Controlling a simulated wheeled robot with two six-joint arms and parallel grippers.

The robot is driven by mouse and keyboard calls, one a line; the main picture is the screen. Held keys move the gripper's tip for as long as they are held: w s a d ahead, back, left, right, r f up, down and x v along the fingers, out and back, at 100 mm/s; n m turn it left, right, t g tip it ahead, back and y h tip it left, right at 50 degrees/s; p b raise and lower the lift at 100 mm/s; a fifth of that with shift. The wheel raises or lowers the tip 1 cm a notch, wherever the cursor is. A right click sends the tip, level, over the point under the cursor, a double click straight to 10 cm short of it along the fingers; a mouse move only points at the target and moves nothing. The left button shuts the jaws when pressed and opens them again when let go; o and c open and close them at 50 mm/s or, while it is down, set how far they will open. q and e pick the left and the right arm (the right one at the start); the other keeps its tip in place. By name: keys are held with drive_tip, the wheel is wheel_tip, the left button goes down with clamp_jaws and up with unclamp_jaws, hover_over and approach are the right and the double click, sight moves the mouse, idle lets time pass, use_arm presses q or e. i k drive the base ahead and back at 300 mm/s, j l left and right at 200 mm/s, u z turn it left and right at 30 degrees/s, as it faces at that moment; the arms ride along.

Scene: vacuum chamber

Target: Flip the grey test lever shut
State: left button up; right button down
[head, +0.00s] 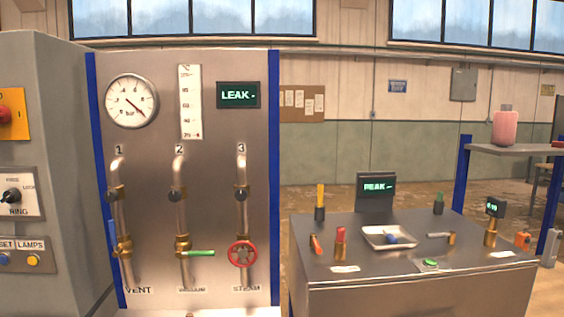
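On the metal bench at the right, a small fitting with a short grey handle (437,235) and a brass body (452,239) lies right of the tray. It looks like the grey test lever, but it is small and I cannot tell for sure. Its handle appears roughly level, pointing left from the brass part. Whether it stands open or shut is not clear. Neither of my grippers is in view.
The metal bench (400,278) also bears a tray (374,245) with a blue item, a PEAK display (376,188) and several small tools. At left stands a steel panel (215,140) with a green lever (200,253) and red handwheel (242,254).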

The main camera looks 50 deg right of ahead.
sight(436, 236)
drive_tip(key=z, duration=2.65)
